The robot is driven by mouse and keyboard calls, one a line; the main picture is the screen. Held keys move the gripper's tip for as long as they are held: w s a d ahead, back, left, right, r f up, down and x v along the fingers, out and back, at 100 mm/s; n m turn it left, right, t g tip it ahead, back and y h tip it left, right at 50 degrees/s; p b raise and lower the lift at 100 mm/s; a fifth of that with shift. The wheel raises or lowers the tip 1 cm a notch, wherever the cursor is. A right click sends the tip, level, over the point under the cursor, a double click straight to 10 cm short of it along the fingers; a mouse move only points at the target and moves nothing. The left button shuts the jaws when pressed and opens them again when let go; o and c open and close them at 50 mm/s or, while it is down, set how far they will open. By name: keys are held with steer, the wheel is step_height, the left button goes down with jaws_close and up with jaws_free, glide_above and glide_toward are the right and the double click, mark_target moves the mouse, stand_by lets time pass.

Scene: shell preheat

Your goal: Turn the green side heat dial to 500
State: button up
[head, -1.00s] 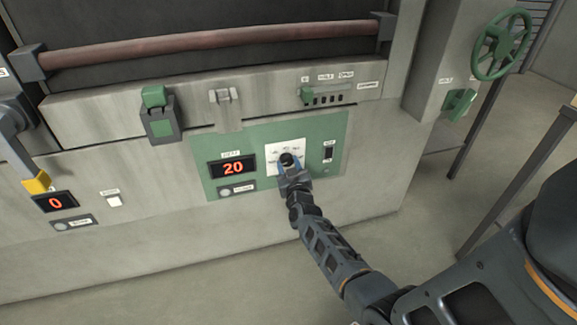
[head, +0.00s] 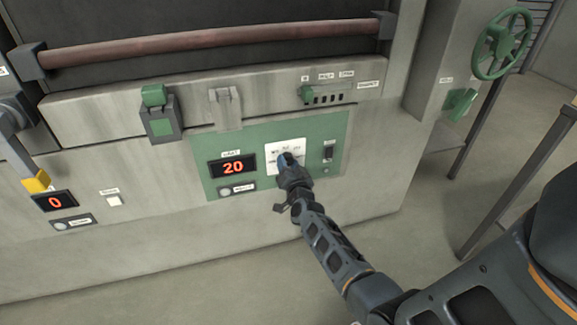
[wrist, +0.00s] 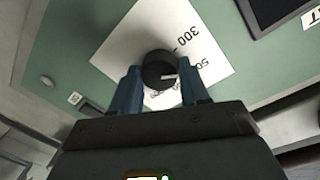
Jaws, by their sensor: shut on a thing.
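The heat dial is a black round knob (wrist: 158,70) on a white scale plate (wrist: 135,45); the plate (head: 279,151) also shows on the green panel (head: 215,145) in the head view. My gripper (wrist: 157,88) is shut on the knob, one blue finger on each side. In the head view my gripper (head: 288,161) hides most of the knob. The knob's white mark points right in the wrist view, near a partly covered label starting with 50; the 300 label is farther up. The exact setting cannot be told. The green side display (head: 232,168) reads 20.
A small button (head: 225,191) sits below the display and a dark switch (head: 328,152) right of the dial. A second display (head: 55,202) at left reads 0, beside a yellow-tipped lever (head: 36,181). A green handwheel (head: 502,43) is at upper right.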

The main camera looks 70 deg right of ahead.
steer(key=shift+m, duration=0.6)
steer(key=o, duration=1.1)
steer(key=shift+c, duration=0.2)
steer(key=p+v, duration=0.3)
steer(key=v, duration=0.4)
steer(key=shift+s+a, duration=0.25)
steer(key=shift+a, duration=0.05)
